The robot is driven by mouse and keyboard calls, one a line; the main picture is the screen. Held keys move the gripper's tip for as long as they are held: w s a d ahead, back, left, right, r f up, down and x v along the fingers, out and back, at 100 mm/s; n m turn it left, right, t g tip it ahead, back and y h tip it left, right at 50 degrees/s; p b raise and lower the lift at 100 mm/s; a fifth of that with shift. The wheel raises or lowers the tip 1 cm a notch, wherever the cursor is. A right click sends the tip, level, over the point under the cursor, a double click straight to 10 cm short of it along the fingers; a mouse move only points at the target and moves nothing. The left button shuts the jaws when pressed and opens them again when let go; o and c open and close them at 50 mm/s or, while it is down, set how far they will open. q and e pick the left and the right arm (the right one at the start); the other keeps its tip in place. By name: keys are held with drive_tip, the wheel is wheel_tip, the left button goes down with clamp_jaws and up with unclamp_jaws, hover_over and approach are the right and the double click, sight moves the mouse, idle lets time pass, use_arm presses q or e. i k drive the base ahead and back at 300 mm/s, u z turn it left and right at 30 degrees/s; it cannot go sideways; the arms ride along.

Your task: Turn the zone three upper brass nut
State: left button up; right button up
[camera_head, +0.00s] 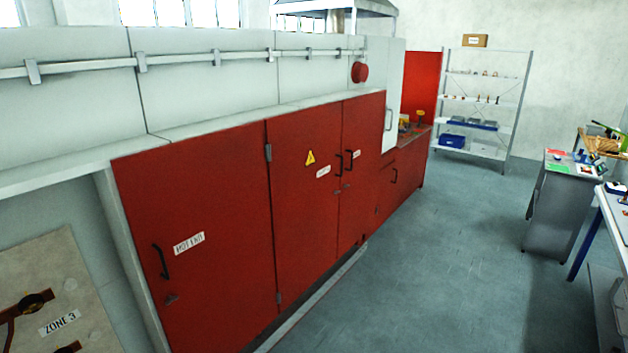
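A beige panel (90,295) labelled ZONE 3 is at the lower left of the head view, partly cut off by the frame edge. An upper brass nut (33,301) sits on it, left of and above the label, with a dark reddish pipe or bar by it. A second brass-coloured fitting (68,348) shows at the bottom edge, mostly cut off. Neither of my grippers is in view.
Red cabinet doors (205,240), one labelled HOT END, run along the machine to the right of the panel. A grey rail (100,64) runs above. Shelving (485,100) and a grey cabinet (565,205) stand farther right. The grey floor (440,250) between is clear.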

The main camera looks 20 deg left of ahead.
sight(33, 305)
drive_tip(key=i, duration=1.65)
drive_tip(key=u, duration=3.65)
